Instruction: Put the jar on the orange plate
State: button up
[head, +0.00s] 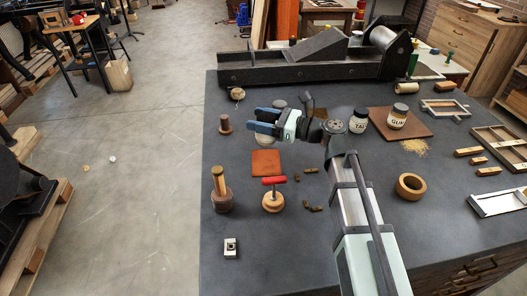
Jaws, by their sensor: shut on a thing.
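The orange plate (266,163) is a flat square lying on the dark bench top, left of centre. My gripper (256,120), with blue fingers pointing left, is above the bench on the far side of the plate. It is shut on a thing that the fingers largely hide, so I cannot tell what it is. A rounded greyish shape (280,104) shows just behind the fingers; it may be part of a jar. Another labelled jar (397,116) stands on a brown board.
A wooden ring (410,187) lies on the right. A long press (310,62) closes off the back. The front left of the bench is mostly clear.

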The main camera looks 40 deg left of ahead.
aim_at(261, 142)
jog(key=shift+f, duration=4.2)
jog(key=shift+f, duration=0.1)
jog(key=o, duration=1.2)
jog(key=v, duration=1.2)
